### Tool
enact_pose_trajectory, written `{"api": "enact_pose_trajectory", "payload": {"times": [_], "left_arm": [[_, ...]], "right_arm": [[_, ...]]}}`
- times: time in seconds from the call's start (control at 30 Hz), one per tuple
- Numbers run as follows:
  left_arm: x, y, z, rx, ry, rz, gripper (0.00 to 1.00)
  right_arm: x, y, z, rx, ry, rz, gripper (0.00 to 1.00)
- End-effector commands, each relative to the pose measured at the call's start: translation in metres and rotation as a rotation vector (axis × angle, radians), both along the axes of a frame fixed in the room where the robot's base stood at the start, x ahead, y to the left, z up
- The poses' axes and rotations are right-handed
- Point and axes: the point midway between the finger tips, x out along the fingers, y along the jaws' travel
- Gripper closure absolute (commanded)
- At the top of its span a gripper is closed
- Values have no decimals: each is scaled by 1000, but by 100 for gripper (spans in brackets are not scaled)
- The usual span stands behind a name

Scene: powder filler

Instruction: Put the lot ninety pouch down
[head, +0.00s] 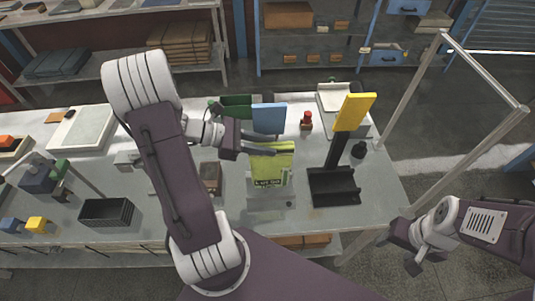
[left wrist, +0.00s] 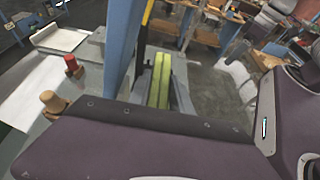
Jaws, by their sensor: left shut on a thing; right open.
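A yellow-green pouch (head: 271,168) with a dark printed label, too small to read fully, hangs upright from my left gripper (head: 262,144). The gripper is shut on its top edge. A pale grey block (head: 268,200) on the bench is just below the pouch in the head view; I cannot tell whether the two touch. My right gripper (head: 404,252) is open and empty, off the bench's right end.
A black stand with a yellow panel (head: 354,111) rises right of the pouch. A brown box (head: 210,177) lies to the left. A black bin (head: 106,212) sits at the front left.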

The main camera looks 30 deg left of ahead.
Motion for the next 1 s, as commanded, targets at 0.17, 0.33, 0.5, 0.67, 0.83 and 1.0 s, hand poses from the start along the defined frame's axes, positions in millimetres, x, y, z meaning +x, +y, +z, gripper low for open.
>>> {"api": "enact_pose_trajectory", "payload": {"times": [0.17, 0.33, 0.5, 0.67, 0.83, 1.0], "left_arm": [[4, -3, -4, -1, 0, 1, 100], [3, -3, -32, -6, 4, 2, 100], [3, -3, -43, -1, -1, 1, 100], [3, -3, -43, 0, -2, 1, 100], [3, -3, -47, 0, 0, 1, 69], [3, -3, -47, 0, 0, 1, 53]], "right_arm": [[0, 0, 1, 0, 0, 0, 42], [0, 0, 3, 0, 0, 0, 42], [0, 0, 3, 0, 0, 0, 42], [0, 0, 3, 0, 0, 0, 42], [0, 0, 0, 0, 0, 0, 42], [0, 0, 1, 0, 0, 0, 42]]}}
